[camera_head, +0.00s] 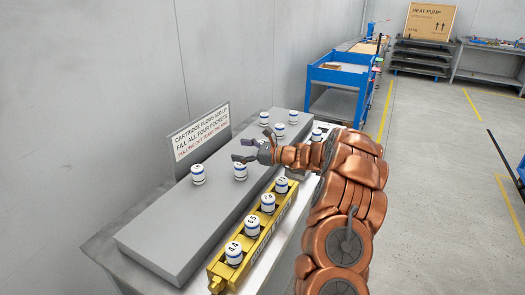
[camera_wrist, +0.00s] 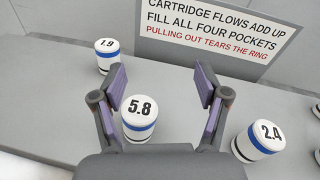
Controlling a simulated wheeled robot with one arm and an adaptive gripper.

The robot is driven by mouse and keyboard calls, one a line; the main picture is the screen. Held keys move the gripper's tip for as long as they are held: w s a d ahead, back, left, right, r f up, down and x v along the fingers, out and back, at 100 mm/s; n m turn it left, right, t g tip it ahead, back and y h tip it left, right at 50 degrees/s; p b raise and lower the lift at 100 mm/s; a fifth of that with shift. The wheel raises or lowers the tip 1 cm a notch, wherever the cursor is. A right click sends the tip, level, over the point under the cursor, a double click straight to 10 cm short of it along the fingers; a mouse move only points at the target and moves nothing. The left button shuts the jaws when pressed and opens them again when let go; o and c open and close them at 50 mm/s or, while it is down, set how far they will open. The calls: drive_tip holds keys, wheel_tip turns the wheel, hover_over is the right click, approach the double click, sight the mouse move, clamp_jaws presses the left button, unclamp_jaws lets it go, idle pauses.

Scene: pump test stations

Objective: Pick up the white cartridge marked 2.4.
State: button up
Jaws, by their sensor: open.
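The white cartridge marked 2.4 (camera_wrist: 258,141), with a blue band, stands on a grey raised slab in the wrist view, right of my gripper (camera_wrist: 161,88). In the head view it appears to be the cartridge (camera_head: 280,130) just beyond my gripper (camera_head: 251,146), but its number is unreadable there. My gripper is open and empty, fingers spread toward the wall side. The white cartridge marked 5.8 (camera_wrist: 139,118) shows between the fingers, nearer the left one; I cannot tell how far below. The fingers do not hold it.
A cartridge marked 1.9 (camera_wrist: 107,57) stands at the left. Several others stand farther along the slab (camera_head: 172,235). A yellow rack (camera_head: 222,273) with several cartridges runs along its front. A sign (camera_head: 201,139) stands behind the slab. The slab's near end is clear.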

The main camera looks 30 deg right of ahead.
drive_tip(key=shift+w+d+f+m+t+h+p, duration=0.1)
drive_tip(key=shift+w+d+f+m+t+h, duration=0.7)
drive_tip(key=shift+d, duration=1.65)
drive_tip(key=shift+w+d+f+m+t+h+p, duration=0.1)
drive_tip(key=shift+w+d+f+m+t+h, duration=0.4)
drive_tip(key=shift+d+f+m, duration=1.3)
drive_tip(key=shift+w+d+f+m+t+h+p, duration=0.1)
drive_tip(key=shift+w+d+f+m+t+h, duration=0.4)
drive_tip(key=shift+d, duration=2.6)
drive_tip(key=shift+h, duration=0.3)
drive_tip(key=shift+p+x, duration=0.75)
drive_tip(key=shift+x, duration=1.55)
drive_tip(key=shift+r, duration=0.15)
drive_tip(key=shift+c, duration=0.3)
drive_tip(key=c, duration=1.3)
drive_tip(key=shift+r, duration=0.15)
